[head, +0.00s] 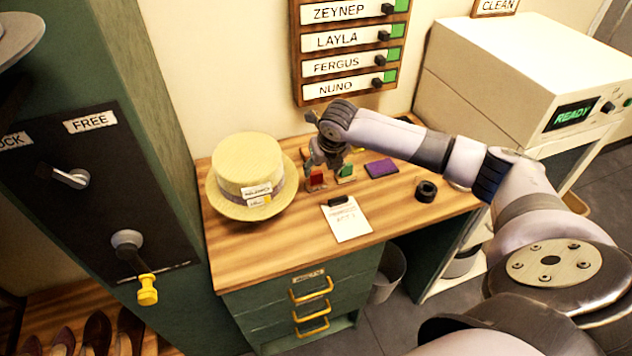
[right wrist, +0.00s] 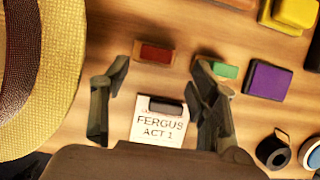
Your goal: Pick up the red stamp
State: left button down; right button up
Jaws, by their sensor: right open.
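The red stamp (head: 316,179) is a small red block on the wooden table, right of the straw hat. In the right wrist view the red stamp (right wrist: 155,53) lies just beyond and between my fingertips. My right gripper (head: 326,164) is over the table at the stamps and partly hides them in the head view. In the right wrist view my right gripper (right wrist: 161,72) is open, its two fingers spread with nothing between them. A green stamp (right wrist: 225,70) lies close to the right fingertip. My left gripper is not in view.
The straw hat (head: 245,160) stands at the left. A purple block (head: 381,167), a black ring (head: 426,190) and a clipped card (head: 347,219) reading "FERGUS ACT 1" lie nearby. A yellow block (right wrist: 292,12) lies at the back right. Table front left is clear.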

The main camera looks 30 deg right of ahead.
aim_at(316, 172)
jog(key=shift+w+f, duration=0.15)
jog(key=shift+f, duration=0.05)
jog(key=x, duration=0.2)
jog(key=p+x, duration=0.1)
jog(key=x, duration=0.1)
jog(key=shift+w+a, duration=0.2)
jog(key=shift+w, duration=0.25)
jog(key=shift+f, duration=0.2)
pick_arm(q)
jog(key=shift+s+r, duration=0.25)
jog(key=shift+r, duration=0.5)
pick_arm(e)
jog(key=shift+c, duration=0.2)
jog(key=c, duration=1.2)
